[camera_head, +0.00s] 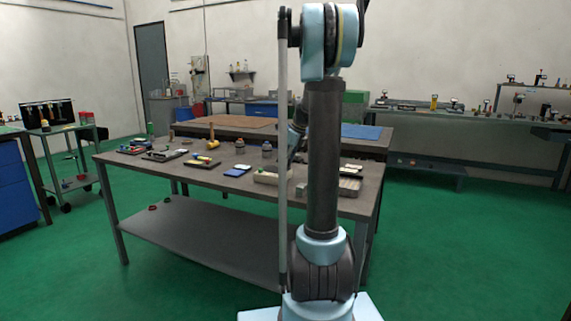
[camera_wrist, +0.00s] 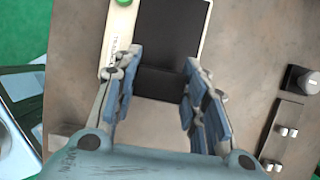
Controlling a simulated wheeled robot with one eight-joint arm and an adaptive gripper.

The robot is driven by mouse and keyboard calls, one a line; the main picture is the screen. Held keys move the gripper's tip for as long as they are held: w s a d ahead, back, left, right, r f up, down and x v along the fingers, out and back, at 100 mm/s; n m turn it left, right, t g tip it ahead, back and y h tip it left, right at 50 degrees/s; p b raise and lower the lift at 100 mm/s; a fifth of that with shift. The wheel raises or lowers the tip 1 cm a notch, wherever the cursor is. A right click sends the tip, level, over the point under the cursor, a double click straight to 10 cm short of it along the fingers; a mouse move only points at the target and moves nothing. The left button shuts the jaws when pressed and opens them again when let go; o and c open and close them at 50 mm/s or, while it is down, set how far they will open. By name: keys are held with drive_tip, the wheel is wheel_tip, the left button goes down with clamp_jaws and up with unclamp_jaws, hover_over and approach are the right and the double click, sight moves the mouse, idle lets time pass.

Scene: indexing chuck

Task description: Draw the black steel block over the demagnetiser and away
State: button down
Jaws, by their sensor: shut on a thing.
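In the wrist view, the black steel block (camera_wrist: 160,82) sits between the fingertips of my gripper (camera_wrist: 160,72), which is shut on it. The demagnetiser (camera_wrist: 109,38) lies just ahead of the block, a pale body with a dark top plate (camera_wrist: 172,28) and a green button (camera_wrist: 123,2). The block's far edge meets or overlaps the near end of the dark plate in the picture. I cannot tell whether they touch.
The workbench (camera_head: 222,213) carries several small tools and trays. A blue pad (camera_head: 237,171) lies near its front edge. In the wrist view, a black knob-like part (camera_wrist: 302,80) and a dark rack with pale pegs (camera_wrist: 283,143) stand at right. Bare tabletop lies between.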

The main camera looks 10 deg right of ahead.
drive_tip(key=shift+w+a, duration=1)
drive_tip(key=shift+a, duration=0.35)
drive_tip(key=shift+w+a, duration=0.95)
drive_tip(key=shift+a, duration=0.4)
drive_tip(key=shift+w+a, duration=1)
drive_tip(key=shift+a, duration=0.35)
drive_tip(key=shift+s+d, duration=1)
drive_tip(key=shift+d, duration=0.35)
drive_tip(key=shift+s+d, duration=0.95)
drive_tip(key=shift+d, duration=0.4)
drive_tip(key=shift+s+d, duration=1)
drive_tip(key=shift+d, duration=0.35)
drive_tip(key=shift+w+a, duration=0.1)
drive_tip(key=shift+w+a, duration=0.95)
drive_tip(key=shift+a, duration=0.35)
drive_tip(key=shift+w+a, duration=0.95)
drive_tip(key=shift+a, duration=0.4)
drive_tip(key=shift+w+a, duration=0.95)
drive_tip(key=shift+a, duration=0.35)
drive_tip(key=shift+d, duration=0.1)
drive_tip(key=shift+s+d, duration=1)
drive_tip(key=shift+d, duration=0.3)
drive_tip(key=shift+s+d, duration=0.95)
drive_tip(key=shift+d, duration=0.4)
drive_tip(key=shift+s+d, duration=1)
drive_tip(key=shift+d, duration=0.3)
